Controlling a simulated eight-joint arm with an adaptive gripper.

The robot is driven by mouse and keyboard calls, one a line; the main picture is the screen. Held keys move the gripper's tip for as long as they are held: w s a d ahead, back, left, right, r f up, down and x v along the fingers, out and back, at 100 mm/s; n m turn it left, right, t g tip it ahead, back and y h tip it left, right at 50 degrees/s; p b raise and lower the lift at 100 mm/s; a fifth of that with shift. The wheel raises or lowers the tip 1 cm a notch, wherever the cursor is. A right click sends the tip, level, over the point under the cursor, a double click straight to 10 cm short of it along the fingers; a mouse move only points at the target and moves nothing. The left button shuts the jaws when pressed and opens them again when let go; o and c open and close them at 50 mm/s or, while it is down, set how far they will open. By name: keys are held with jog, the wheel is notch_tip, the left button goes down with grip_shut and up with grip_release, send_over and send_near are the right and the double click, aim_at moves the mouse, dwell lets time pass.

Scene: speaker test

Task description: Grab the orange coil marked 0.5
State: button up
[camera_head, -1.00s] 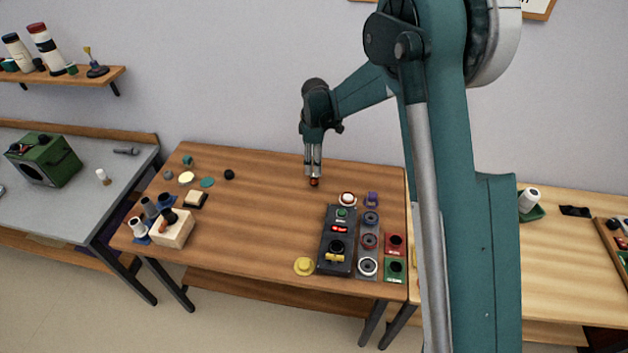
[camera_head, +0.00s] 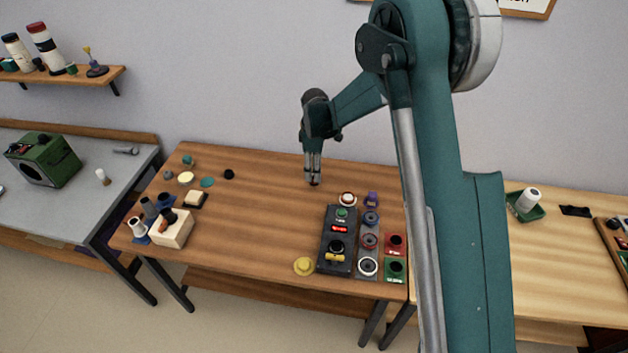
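My gripper (camera_head: 313,180) points straight down at the back middle of the wooden table (camera_head: 250,220), with its tips at or just above the tabletop. Its fingers look close together, but they are too small to tell whether they are shut or hold anything. No orange coil shows clearly now; a small orange-red spot seen at the fingertips earlier is not visible, perhaps hidden by the fingers. No 0.5 marking is legible anywhere.
A dark test box (camera_head: 337,240) stands at right, beside a column of ring-shaped parts (camera_head: 369,241) and red (camera_head: 395,243) and green (camera_head: 394,269) blocks. A yellow disc (camera_head: 304,266) lies left of it. The table's middle is clear.

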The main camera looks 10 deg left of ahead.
jog(key=shift+a+f, duration=0.1)
jog(key=shift+f, duration=1.95)
jog(key=shift+c, duration=0.5)
jog(key=c, duration=0.9)
